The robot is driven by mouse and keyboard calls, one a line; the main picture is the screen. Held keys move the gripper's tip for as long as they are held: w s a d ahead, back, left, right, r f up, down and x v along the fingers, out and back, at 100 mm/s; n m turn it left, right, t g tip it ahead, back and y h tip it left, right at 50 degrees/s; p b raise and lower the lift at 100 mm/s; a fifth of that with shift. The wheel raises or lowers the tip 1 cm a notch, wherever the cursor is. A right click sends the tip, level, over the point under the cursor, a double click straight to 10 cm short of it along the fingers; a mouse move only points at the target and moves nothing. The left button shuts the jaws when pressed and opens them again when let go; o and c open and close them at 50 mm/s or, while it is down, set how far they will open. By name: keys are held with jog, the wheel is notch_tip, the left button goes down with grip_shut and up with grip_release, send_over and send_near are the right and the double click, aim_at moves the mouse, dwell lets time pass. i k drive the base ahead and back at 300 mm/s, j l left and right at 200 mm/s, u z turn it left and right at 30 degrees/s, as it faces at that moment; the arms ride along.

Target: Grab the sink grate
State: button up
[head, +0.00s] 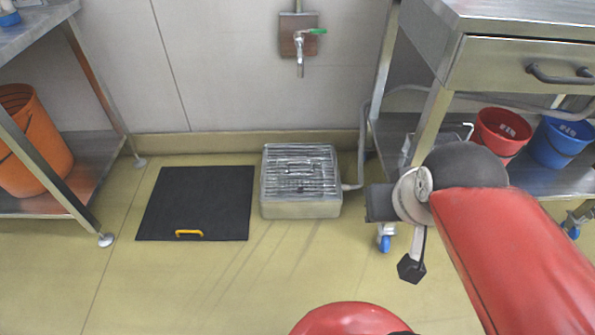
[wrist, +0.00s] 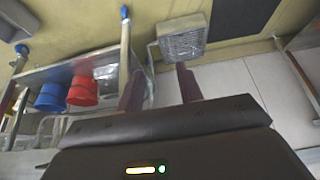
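The sink grate (head: 298,172) is a slatted metal grid with a raised handle across it. It lies on top of a low, square metal floor sink (head: 300,208) against the wall. In the wrist view the grate (wrist: 183,44) shows near the top centre, beyond my right-hand finger. My gripper (wrist: 161,86) is open, with its two dark reddish fingers well apart and nothing between them. It is clear of the grate. In the head view my arm reaches in from the right, and I cannot make out the fingers there.
A black mat (head: 197,203) with a yellow handle lies left of the sink. A tap (head: 300,55) is on the wall above. A steel drawer table (head: 510,70) with red (head: 502,132) and blue (head: 560,142) buckets below stands right. An orange bin (head: 32,150) is left. Floor in front is clear.

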aim_at(300, 167)
jog(key=i+j, duration=0.2)
jog(key=i, duration=0.2)
jog(key=i+j, duration=0.2)
jog(key=i, duration=0.25)
jog(key=i+j, duration=0.2)
jog(key=i, duration=0.2)
